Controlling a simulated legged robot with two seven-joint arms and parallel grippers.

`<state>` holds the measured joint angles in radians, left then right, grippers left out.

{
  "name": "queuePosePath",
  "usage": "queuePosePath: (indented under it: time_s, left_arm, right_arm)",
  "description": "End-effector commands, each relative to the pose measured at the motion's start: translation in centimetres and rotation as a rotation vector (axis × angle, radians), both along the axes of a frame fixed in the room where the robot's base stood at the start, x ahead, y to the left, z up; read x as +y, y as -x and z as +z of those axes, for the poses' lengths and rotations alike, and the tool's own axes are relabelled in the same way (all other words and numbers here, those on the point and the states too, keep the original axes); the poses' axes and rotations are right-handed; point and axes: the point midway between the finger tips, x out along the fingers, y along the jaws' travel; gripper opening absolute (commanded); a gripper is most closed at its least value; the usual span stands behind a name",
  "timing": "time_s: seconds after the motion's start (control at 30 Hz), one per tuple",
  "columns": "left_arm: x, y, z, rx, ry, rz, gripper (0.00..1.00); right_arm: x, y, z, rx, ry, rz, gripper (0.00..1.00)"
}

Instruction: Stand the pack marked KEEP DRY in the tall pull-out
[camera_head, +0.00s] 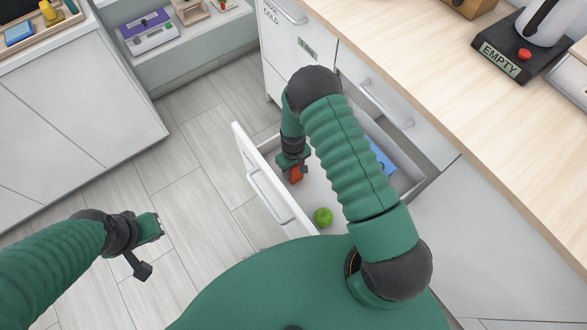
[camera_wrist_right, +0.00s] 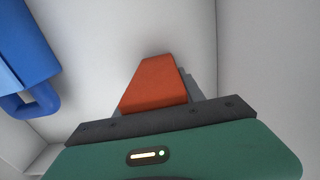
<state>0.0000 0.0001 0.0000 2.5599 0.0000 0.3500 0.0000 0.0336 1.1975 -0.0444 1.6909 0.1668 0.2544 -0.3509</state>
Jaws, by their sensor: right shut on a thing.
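No pack with a readable KEEP DRY mark shows in either view. A white drawer (camera_head: 238,148) stands pulled out below the wooden counter. My right gripper (camera_head: 294,170) reaches down into it and is shut on a small orange-red thing (camera_head: 296,175). In the right wrist view this orange-red thing (camera_wrist_right: 155,84) is a plain wedge shape at the gripper, with pale drawer surfaces around it. My left gripper (camera_head: 158,228) hangs over the floor at the left, away from the drawer; its jaw opening is unclear.
A green round thing (camera_head: 323,217) lies in the drawer's near end. A blue thing (camera_head: 381,158), partly behind my right arm, also lies there and shows in the wrist view (camera_wrist_right: 28,45). A black base marked EMPTY (camera_head: 497,58) stands on the counter. Floor left of the drawer is clear.

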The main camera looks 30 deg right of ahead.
Motion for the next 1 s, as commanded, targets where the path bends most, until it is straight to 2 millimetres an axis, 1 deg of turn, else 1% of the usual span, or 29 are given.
queuePosePath:
  time_s: [0.07, 0.1, 0.23, 0.5, 0.63, 0.77, 0.9, 1.0]
  left_arm:
    - [0.0, 0.0, -0.2, 0.000, 0.000, 0.000, 0.00]
    - [0.0, 0.0, -0.1, 0.000, 0.000, 0.000, 0.00]
    - [0.0, 0.0, -0.1, 0.000, 0.000, 0.000, 0.00]
    - [0.0, 0.0, -0.1, 0.000, 0.000, 0.000, 0.00]
    - [0.0, 0.0, 0.3, 0.000, 0.000, 0.000, 0.00]
    - [0.0, 0.0, 0.9, 0.000, 0.000, 0.000, 0.00]
    - [0.0, 0.0, 1.6, 0.000, 0.000, 0.000, 0.00]
    - [0.0, 0.0, 2.0, 0.000, 0.000, 0.000, 0.00]
  right_arm:
    - [0.0, 0.0, -0.2, -0.001, 0.000, 0.000, 0.00]
    - [0.0, 0.0, -0.2, 0.000, 0.000, 0.000, 0.49]
    - [0.0, 0.0, -0.1, 0.000, 0.000, 0.000, 0.66]
    - [0.0, 0.0, -0.1, 0.000, 0.000, 0.000, 0.67]
    - [0.0, -0.1, 1.0, -0.001, 0.000, 0.000, 0.67]
    - [0.0, -0.2, 3.9, -0.004, 0.000, 0.000, 0.67]
    - [0.0, -0.1, 7.7, -0.004, 0.000, 0.000, 0.67]
    - [0.0, -0.1, 9.9, -0.003, 0.001, 0.001, 0.67]
